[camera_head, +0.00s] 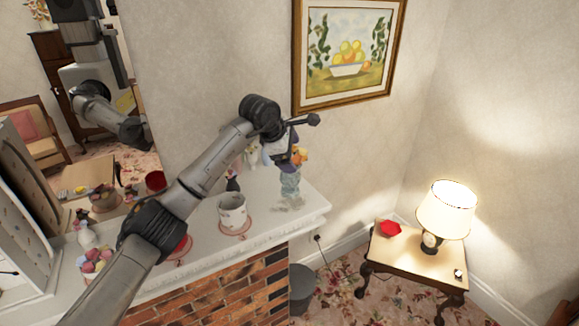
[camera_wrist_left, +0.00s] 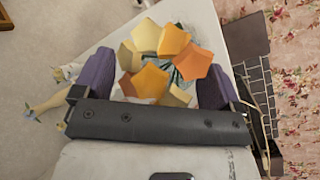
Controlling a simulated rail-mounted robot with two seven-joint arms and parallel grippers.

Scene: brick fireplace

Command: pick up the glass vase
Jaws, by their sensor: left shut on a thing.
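The glass vase (camera_head: 289,187) is near the right end of the white mantel, upright, clear bluish glass with orange and yellow flowers (camera_head: 299,156) at its top. My left gripper (camera_head: 284,151) is at the top of the vase and shut on it. In the left wrist view the flowers (camera_wrist_left: 160,65) fill the space between the purple finger pads of my left gripper (camera_wrist_left: 154,78). The flowers hide most of the vase there. I cannot tell whether its base touches the mantel. My right gripper is not in view.
The white mantel (camera_head: 266,231) holds a white pot (camera_head: 232,212) left of the vase, a pale figurine (camera_head: 251,155) behind, and a bowl of coloured balls (camera_head: 95,262) at left. A framed picture (camera_head: 348,50) hangs behind. A side table (camera_head: 410,250) with a lit lamp (camera_head: 447,210) stands right.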

